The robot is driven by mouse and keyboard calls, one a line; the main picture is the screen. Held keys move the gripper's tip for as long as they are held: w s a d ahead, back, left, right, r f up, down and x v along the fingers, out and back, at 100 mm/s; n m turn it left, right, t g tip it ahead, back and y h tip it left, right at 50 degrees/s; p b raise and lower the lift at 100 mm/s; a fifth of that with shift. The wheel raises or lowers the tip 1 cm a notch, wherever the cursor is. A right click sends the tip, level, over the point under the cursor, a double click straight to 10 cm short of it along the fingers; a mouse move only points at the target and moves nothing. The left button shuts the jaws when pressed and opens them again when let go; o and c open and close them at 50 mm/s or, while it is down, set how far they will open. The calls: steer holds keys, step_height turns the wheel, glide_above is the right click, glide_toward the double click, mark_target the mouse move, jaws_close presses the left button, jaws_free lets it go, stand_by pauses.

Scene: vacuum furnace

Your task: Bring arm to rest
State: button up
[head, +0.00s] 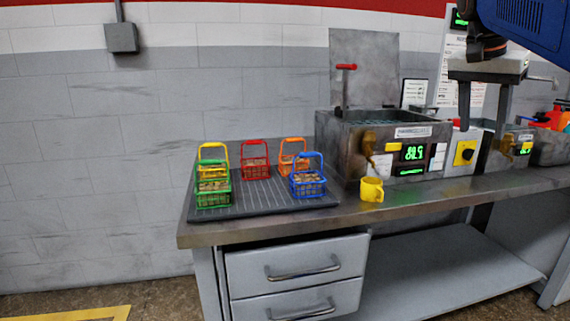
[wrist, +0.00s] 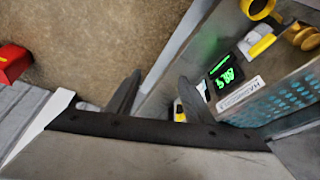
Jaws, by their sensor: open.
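My gripper (head: 483,118) hangs at the upper right of the head view, fingers pointing down and spread apart with nothing between them. It is above the right part of the bench, in front of the machines. In the wrist view the two dark fingers of my gripper (wrist: 157,96) also stand apart, with bare floor and a machine front between and beyond them. My blue arm fills the top right corner of the head view.
A metal bench (head: 400,202) carries a dark ribbed mat (head: 262,199) with several coloured wire baskets. A yellow mug (head: 371,190) stands near the front edge. A metal machine (head: 355,140) has its lid raised. Grey drawers (head: 295,262) are below.

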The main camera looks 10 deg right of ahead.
steer(key=s+a+f+n+t+y, duration=0.1)
steer(key=s+a+f+n, duration=0.3)
steer(key=f, duration=0.8)
steer(key=s+a+f+n+t+y, duration=0.1)
steer(key=s+a+f+n, duration=0.3)
steer(key=a+f, duration=0.5)
steer(key=s+a+f+n+t+y, duration=0.1)
steer(key=s+a+f+n, duration=0.3)
steer(key=f, duration=1.1)
steer(key=s+a, duration=0.2)
steer(key=a, duration=0.1)
steer(key=shift+s+a+n+y, duration=0.25)
steer(key=shift+n+y, duration=0.15)
